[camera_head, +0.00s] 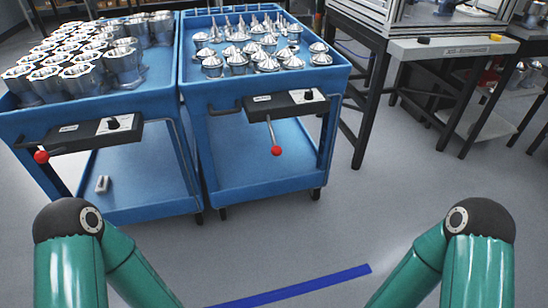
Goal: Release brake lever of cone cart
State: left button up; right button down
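The cone cart (262,82) is the blue cart in the middle, with several shiny metal cones (265,62) standing on its top tray. A dark brake box (284,103) with a black knob is mounted on its front edge. Its brake lever (271,130) is a thin metal rod that hangs down from the box and ends in a red ball (276,150). Only teal links of my two arms show at the bottom left and bottom right, well short of the cart. Both grippers are out of view.
A second blue cart (150,97) with several metal housings stands close on the left. Its red-balled lever (41,156) points left. A black-legged workbench (452,46) stands at the right. The grey floor (330,222) before the cone cart is clear, with a blue stripe (300,286).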

aim_at(276, 151)
jog(key=u, duration=0.4)
jog(key=i, duration=0.85)
jog(key=z, duration=0.95)
jog(key=k, duration=0.9)
jog(key=z, duration=0.15)
jog(key=i, duration=0.7)
